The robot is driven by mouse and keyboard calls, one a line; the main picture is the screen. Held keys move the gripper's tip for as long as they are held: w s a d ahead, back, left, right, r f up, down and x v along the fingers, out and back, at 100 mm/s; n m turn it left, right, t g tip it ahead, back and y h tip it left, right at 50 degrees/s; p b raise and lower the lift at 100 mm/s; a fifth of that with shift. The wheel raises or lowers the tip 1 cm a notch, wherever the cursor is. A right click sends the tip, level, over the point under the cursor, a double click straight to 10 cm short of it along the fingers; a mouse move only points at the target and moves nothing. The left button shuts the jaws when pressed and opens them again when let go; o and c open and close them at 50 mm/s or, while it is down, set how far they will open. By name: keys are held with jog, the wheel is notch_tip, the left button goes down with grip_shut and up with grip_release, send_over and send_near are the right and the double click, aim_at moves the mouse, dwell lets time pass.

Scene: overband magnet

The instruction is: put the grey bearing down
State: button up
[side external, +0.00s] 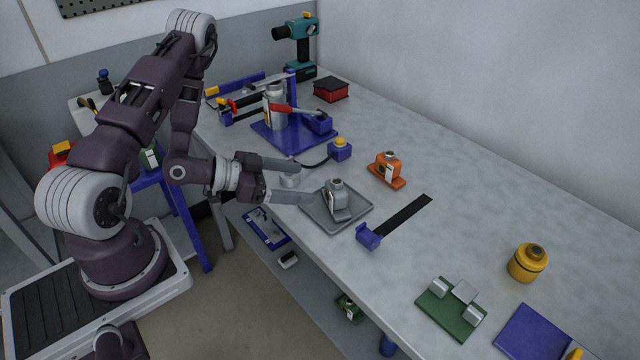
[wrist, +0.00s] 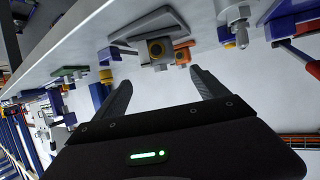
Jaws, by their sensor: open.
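The grey bearing (side external: 337,195), a pillow-block shape with a pale label, sits upright on a shallow grey tray (side external: 362,208) near the front edge of the bench. It also shows in the wrist view (wrist: 157,52), beyond the fingertips. My gripper (side external: 304,181) is open and empty, its two long grey fingers spread and pointing at the bearing from the left. In the wrist view my gripper (wrist: 160,80) has its fingers wide apart with nothing between them. Any contact between the lower finger and the bearing or tray cannot be told.
An orange bearing (side external: 387,170) stands behind the tray. A black strip with a blue end block (side external: 369,237) lies to the right. A blue stand (side external: 297,135) with a grey cylinder (side external: 275,105) is at the back. A yellow cylinder (side external: 528,263) stands right. Bare bench lies along the wall.

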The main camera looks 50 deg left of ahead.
notch_tip(320, 180, up, 17)
jog(key=s+a+n+g+y, duration=0.2)
jog(key=g+y, duration=0.3)
jog(key=y, duration=0.3)
jog(key=s+d+r+n+g+h, duration=0.1)
jog(key=s+d+r, duration=0.2)
jog(key=s, duration=0.6)
jog(key=s+d+r+n+g+h, duration=0.1)
jog(key=s+d+r+h, duration=0.1)
jog(key=s+d, duration=0.6)
jog(key=shift+v, duration=0.75)
